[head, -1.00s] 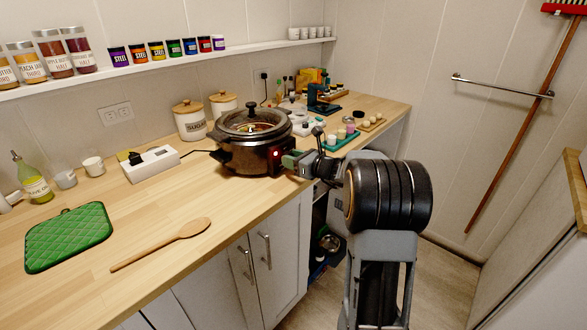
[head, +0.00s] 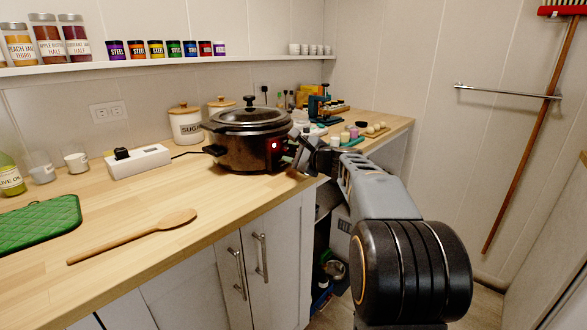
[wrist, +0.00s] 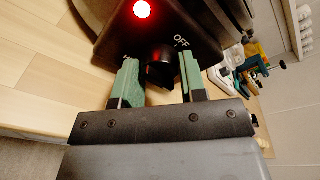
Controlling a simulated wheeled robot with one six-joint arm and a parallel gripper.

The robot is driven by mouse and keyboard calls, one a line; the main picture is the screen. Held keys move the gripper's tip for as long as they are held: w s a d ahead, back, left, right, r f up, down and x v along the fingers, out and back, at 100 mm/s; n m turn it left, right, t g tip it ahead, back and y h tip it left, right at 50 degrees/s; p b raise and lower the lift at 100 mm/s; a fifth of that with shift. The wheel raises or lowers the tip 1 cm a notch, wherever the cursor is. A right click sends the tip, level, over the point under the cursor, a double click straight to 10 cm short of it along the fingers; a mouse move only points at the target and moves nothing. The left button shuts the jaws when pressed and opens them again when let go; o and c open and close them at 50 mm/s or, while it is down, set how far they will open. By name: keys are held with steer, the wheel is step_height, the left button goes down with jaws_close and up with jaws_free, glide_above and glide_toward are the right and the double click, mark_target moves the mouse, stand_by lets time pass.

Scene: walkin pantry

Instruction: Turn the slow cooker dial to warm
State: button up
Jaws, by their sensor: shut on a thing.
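The dark slow cooker (head: 236,153) stands upright on the wooden counter with its lid on. A red light (head: 275,144) glows on its control box, and it also shows in the wrist view (wrist: 142,9). The black dial (wrist: 159,72) sits below the light, with the printed word OFF to its upper right. My gripper (wrist: 160,82) has its green fingers on either side of the dial and is shut on it. In the head view my gripper (head: 293,153) is at the cooker's right side. The dial's pointer and a warm mark cannot be made out.
A white power strip (head: 138,161), sugar canister (head: 185,125), wooden spoon (head: 135,236) and green mat (head: 38,222) lie left of the cooker. Small jars and a teal device (head: 321,105) stand behind it to the right. Cabinet doors (head: 262,260) are below the counter.

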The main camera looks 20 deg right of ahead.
steer(key=n+b, duration=0.1)
steer(key=b, duration=0.1)
steer(key=n+b, duration=0.2)
steer(key=shift+f+h+b, duration=0.25)
steer(key=shift+h+b, duration=0.05)
steer(key=shift+r+n+t+b, duration=0.1)
steer(key=shift+n+t+b, duration=0.2)
steer(key=shift+n+b, duration=0.25)
steer(key=shift+r, duration=0.1)
steer(key=o, duration=0.9)
steer(key=p+v, duration=0.1)
steer(key=v, duration=1.3)
steer(key=shift+w, duration=0.1)
